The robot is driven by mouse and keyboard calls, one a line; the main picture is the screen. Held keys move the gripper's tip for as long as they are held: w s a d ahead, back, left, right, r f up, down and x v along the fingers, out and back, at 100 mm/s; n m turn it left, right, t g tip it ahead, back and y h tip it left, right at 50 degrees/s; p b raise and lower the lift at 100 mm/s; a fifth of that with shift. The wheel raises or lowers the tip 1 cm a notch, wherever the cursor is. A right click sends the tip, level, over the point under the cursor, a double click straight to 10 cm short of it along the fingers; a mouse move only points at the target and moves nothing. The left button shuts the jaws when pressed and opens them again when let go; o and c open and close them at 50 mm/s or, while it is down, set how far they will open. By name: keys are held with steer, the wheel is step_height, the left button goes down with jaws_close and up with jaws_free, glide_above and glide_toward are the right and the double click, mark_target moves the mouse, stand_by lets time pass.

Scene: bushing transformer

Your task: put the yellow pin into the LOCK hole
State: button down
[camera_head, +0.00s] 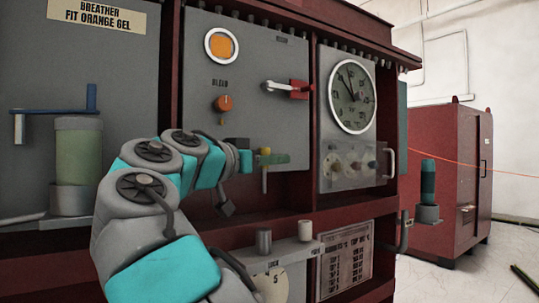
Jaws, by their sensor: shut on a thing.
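My gripper (267,159) is in front of the grey panel, with greenish fingers shut on the yellow pin. The yellow pin (265,151) shows its yellow top above the fingers, and a thin pale shaft hangs below them, roughly upright. The lower plate marked LOCK (273,263) is below my gripper, with a dial reading 5 (271,284) partly cut off by the frame. The pin is held well above this plate and apart from it. I cannot make out the LOCK hole itself.
Grey cylinders stand on the ledge above the plate, one left (264,242) and one right (305,230). A red-handled lever (290,88) and an orange knob (223,103) project from the panel. A round gauge (352,97) is to the right. Open floor lies at lower right.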

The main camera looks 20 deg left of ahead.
steer(key=shift+s+f, duration=0.1)
stand_by(0.3)
step_height(320, 180, down, 6)
steer(key=b, duration=0.6)
steer(key=shift+f+b, duration=2.7)
steer(key=shift+b, duration=0.1)
stand_by(1.7)
steer(key=c, duration=0.6)
jaws_free()
steer(key=shift+r, duration=0.1)
steer(key=shift+s+a, duration=0.1)
